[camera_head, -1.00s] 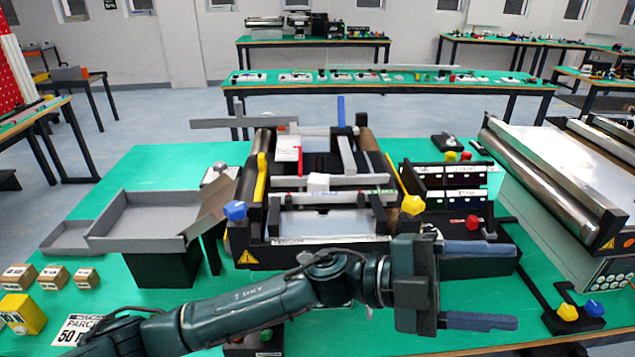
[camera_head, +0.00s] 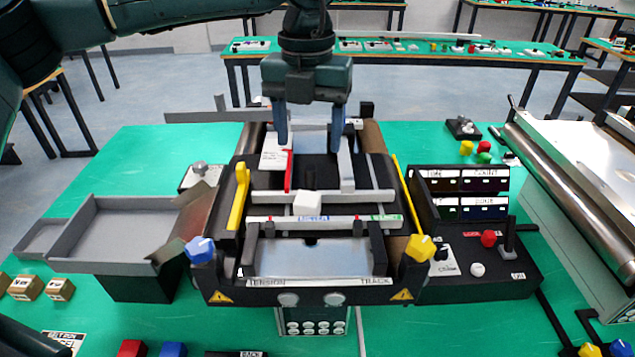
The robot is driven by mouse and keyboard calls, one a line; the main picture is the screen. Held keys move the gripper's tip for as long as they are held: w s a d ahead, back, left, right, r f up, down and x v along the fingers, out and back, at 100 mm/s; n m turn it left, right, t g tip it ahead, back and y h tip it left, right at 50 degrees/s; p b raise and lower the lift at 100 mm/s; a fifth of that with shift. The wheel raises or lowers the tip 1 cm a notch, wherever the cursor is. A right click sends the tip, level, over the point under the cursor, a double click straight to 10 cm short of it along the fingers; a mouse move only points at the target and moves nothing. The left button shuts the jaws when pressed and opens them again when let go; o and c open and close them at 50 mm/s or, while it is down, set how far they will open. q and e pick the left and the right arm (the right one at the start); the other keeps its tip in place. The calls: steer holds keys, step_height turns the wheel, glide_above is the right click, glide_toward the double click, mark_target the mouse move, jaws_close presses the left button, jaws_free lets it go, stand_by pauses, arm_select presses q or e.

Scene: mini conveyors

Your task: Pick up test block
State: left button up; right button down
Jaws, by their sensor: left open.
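The likely test block is a small white block (camera_head: 307,203) on the mini conveyor (camera_head: 312,283), at a pale crossbar in the middle of the machine. My left gripper (camera_head: 308,142) points down over the far part of the conveyor, its two blue-grey fingers spread apart with nothing between them. In the picture it is above the white block and apart from it. My right gripper is not in view.
A grey tray (camera_head: 112,267) stands left of the conveyor, with small brown boxes (camera_head: 58,289) near it. A control box (camera_head: 497,272) with knobs and a lever is on the right. Yellow side bars (camera_head: 238,196) flank the conveyor. Green table is bare at the upper left.

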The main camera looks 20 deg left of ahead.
arm_select(q)
steer(key=b, duration=0.1)
glide_above(307, 198)
step_height(307, 198, down, 6)
steer(key=shift+f, duration=0.25)
steer(key=shift+d+f, duration=0.1)
steer(key=shift+f, duration=0.6)
step_height(307, 198, down, 5)
steer(key=shift+r+b, duration=0.2)
steer(key=shift+b, duration=1.05)
steer(key=shift+f, duration=0.15)
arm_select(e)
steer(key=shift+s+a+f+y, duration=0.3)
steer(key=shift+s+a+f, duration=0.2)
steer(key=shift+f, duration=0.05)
arm_select(q)
steer(key=shift+c, duration=1.4)
steer(key=c, duration=0.8)
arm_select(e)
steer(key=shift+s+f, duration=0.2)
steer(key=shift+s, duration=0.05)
